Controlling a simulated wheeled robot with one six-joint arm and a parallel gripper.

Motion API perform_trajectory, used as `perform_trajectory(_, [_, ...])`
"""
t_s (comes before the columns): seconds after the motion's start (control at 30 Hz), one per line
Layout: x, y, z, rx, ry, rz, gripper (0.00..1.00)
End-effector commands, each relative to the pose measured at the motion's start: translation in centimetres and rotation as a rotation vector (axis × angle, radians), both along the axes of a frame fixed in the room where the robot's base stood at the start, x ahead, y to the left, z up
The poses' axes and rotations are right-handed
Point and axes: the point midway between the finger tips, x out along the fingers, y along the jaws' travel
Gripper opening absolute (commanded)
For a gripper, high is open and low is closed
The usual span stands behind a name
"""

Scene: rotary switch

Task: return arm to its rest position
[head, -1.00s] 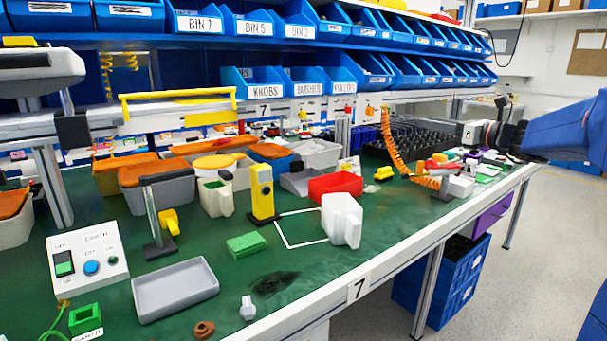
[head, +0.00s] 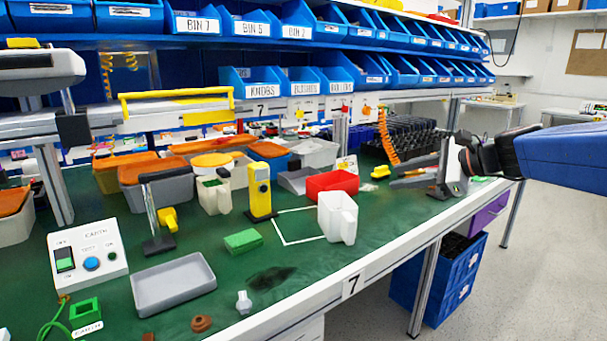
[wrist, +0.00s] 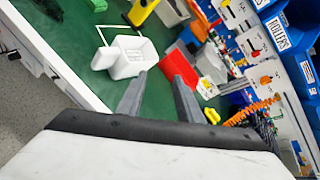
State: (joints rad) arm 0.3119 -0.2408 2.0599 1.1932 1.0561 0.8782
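My gripper (head: 393,176) is at the right end of the bench in the head view, its two grey fingers pointing left over the bench top. In the wrist view my gripper (wrist: 157,76) shows its fingers apart, with green bench surface visible between them and nothing held. The blue forearm at the right of the head view is mine. A white open container (head: 337,217) stands left of the fingers, and it also shows beyond them in the wrist view (wrist: 128,57). A red bin (head: 331,184) stands near the fingertips, apart from them in the head view.
A white switch box (head: 112,262), grey tray (head: 173,284), green block (head: 243,241) and yellow upright device (head: 259,190) stand to the left. An orange coiled hose (head: 387,140) hangs behind my gripper. Blue bin shelves (head: 250,82) line the back. The floor (head: 550,270) at right is clear.

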Motion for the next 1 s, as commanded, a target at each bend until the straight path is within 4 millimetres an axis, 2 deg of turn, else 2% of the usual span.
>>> perform_trajectory(0.03, [-2.4,1.2,-1.3,-0.093,-0.019,0.055,0.33])
perform_trajectory(0.1, [-5.5,2.2,-3.4,-0.235,-0.047,0.139,0.33])
perform_trajectory(0.27, [-12.4,3.1,-8.3,-0.550,-0.116,0.345,0.33])
perform_trajectory(0.43, [-19.3,2.3,-13.2,-0.872,-0.197,0.589,0.33])
perform_trajectory(0.6, [-25.2,0.1,-17.5,-1.176,-0.277,0.852,0.33])
perform_trajectory(0.7, [-27.8,-1.5,-19.4,-1.326,-0.318,0.993,0.33])
perform_trajectory(0.8, [-29.5,-2.8,-20.8,-1.439,-0.347,1.105,0.33])
perform_trajectory(1.0, [-30.9,-4.2,-22.0,-1.542,-0.369,1.211,0.33])
